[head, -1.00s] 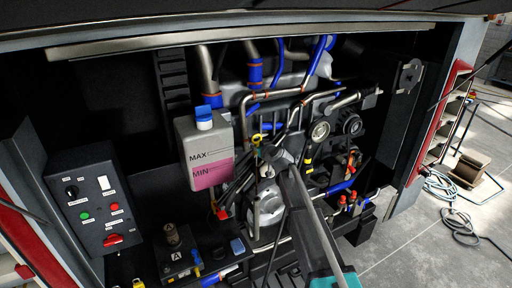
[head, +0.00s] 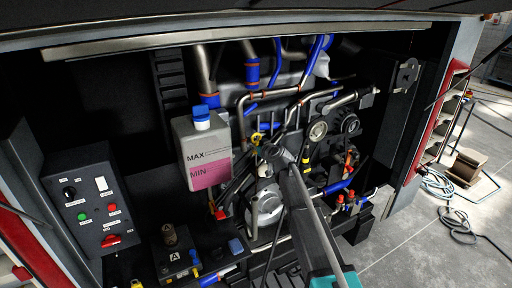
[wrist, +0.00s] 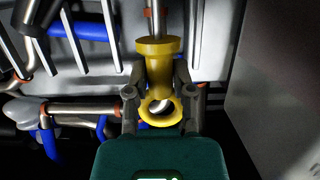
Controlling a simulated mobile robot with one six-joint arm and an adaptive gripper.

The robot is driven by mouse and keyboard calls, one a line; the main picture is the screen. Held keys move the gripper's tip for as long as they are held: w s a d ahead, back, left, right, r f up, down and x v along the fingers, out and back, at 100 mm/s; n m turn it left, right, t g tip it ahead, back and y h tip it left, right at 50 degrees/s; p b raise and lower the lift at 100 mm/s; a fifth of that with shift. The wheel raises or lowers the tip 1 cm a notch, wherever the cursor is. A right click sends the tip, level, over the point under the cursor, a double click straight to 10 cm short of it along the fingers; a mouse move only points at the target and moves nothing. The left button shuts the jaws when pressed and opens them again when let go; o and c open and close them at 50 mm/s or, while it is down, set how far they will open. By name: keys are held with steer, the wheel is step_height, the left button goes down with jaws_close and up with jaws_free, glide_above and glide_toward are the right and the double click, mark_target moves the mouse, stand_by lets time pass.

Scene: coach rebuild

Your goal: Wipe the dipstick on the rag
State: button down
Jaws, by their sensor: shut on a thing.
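The dipstick's yellow handle (wrist: 157,50), with a ring at its near end, is held between the two dark fingers of my gripper (wrist: 160,82) in the wrist view. A metal rod or tube runs on from the handle toward the top of that view. In the head view the yellow handle (head: 256,138) shows small at the engine, just beyond my gripper (head: 268,148). My gripper partly covers it there. I cannot tell how far the dipstick sits in its tube. I cannot make out a rag in either view.
A tank marked MAX and MIN (head: 203,152) stands left of my gripper. A switch panel (head: 88,205) is at far left. Pipes, hoses and pulleys (head: 318,131) crowd the engine bay around my gripper. The floor at right holds a coiled cable (head: 440,184).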

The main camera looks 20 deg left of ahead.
mark_target(259, 133)
steer(key=shift+w+d, duration=0.25)
steer(key=shift+w, duration=0.05)
stand_by(0.8)
steer(key=shift+r, duration=0.25)
steer(key=shift+r+p, duration=1.2)
steer(key=shift+p, duration=0.2)
steer(key=shift+r, duration=0.2)
steer(key=shift+w+d+r+p, duration=0.15)
steer(key=shift+r+p, duration=1.05)
steer(key=shift+p, duration=0.2)
